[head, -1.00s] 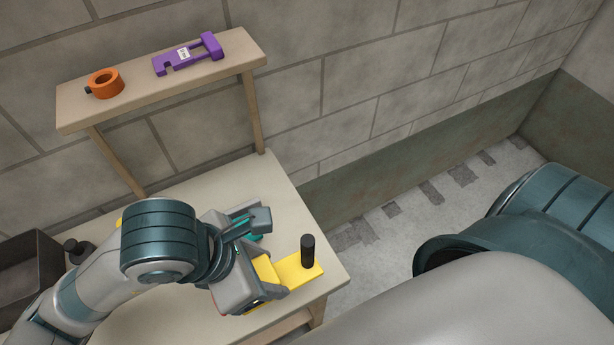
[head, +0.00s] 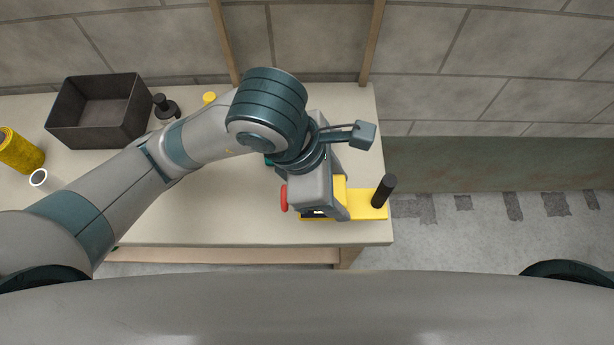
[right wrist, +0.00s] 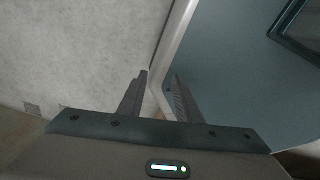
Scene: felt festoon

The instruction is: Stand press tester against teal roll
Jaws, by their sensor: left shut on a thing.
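A yellow tool (head: 366,205) with an upright black post, apparently the press tester, is at the right front corner of the table in the head view. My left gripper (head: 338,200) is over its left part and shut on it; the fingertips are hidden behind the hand. I cannot tell whether the tool touches the table. A small bit of teal (head: 269,161) shows beside my left wrist, perhaps the teal roll; the arm hides most of it. My right gripper (right wrist: 161,75) is open and empty in the right wrist view, away from the table things.
A dark open bin (head: 99,112) stands at the back left of the table (head: 200,220). Near it are a black knobbed piece (head: 166,107), a small yellow piece (head: 209,98), a yellow roll (head: 20,150) and a white ring (head: 39,179). The table's front middle is clear.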

